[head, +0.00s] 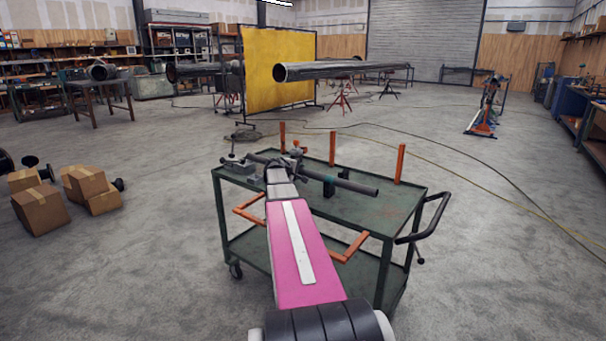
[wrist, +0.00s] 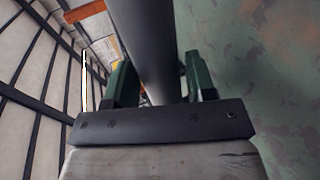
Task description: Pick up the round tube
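The round tube (head: 355,186) is a long dark grey pipe lying across the top of the green cart (head: 385,211). In the wrist view the tube (wrist: 145,45) runs lengthwise between the two green fingers of my gripper (wrist: 160,85). Narrow gaps show between the tube and the fingers, so my gripper looks open around it. In the head view my gripper (head: 283,168) is at the tube's left part, partly hidden by my arm. A dark block (head: 329,187) sits at the tube right of my gripper.
Orange posts (head: 332,149) stand up from the cart's edges. A clamp-like metal tool (head: 240,165) sits at the cart's left end, and a black handle (head: 433,220) is at its right. Boxes (head: 40,208) lie on the floor at left. Open floor surrounds the cart.

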